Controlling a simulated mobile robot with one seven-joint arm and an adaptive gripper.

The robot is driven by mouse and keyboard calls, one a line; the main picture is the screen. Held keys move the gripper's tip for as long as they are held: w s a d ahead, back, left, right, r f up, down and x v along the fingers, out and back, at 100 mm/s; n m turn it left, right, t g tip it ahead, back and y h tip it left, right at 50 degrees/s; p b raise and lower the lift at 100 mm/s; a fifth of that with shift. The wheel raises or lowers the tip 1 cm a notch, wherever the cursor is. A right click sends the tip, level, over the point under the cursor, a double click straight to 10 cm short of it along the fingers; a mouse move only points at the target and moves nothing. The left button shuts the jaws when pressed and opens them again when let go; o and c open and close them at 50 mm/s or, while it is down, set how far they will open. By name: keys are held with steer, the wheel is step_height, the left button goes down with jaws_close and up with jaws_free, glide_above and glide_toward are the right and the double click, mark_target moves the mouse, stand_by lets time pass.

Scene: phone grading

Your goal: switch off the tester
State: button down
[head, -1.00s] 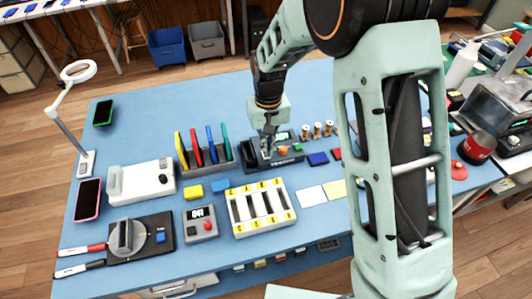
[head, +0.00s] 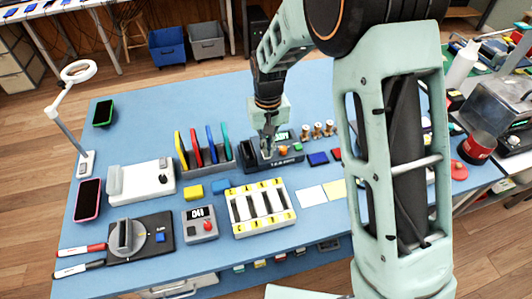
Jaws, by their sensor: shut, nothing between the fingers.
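The tester (head: 290,159) is a dark box with pale lettering on its front, near the middle of the table. It has a small green display (head: 282,136) and an orange button (head: 283,150) on top. My gripper (head: 268,150) is shut and empty, pointing down over the left part of the tester. Its fingertips are at or just above the top face; I cannot tell whether they touch. The gripper hides part of the tester's top, and any switch under it is not clear.
A rack of coloured slabs (head: 207,158) stands close left of the tester, and brass-coloured pieces (head: 317,131) behind right. A white tray with slots (head: 262,207) lies in front. A grey box with a display (head: 200,225) is front left. The blue table (head: 150,120) is clear at back left.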

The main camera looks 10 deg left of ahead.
steer(key=shift+f+b, duration=0.75)
steer(key=shift+f, duration=0.4)
stand_by(0.4)
step_height(320, 180, up, 7)
steer(key=p, duration=0.4)
steer(key=shift+p, duration=0.3)
steer(key=shift+r, duration=0.1)
stand_by(0.3)
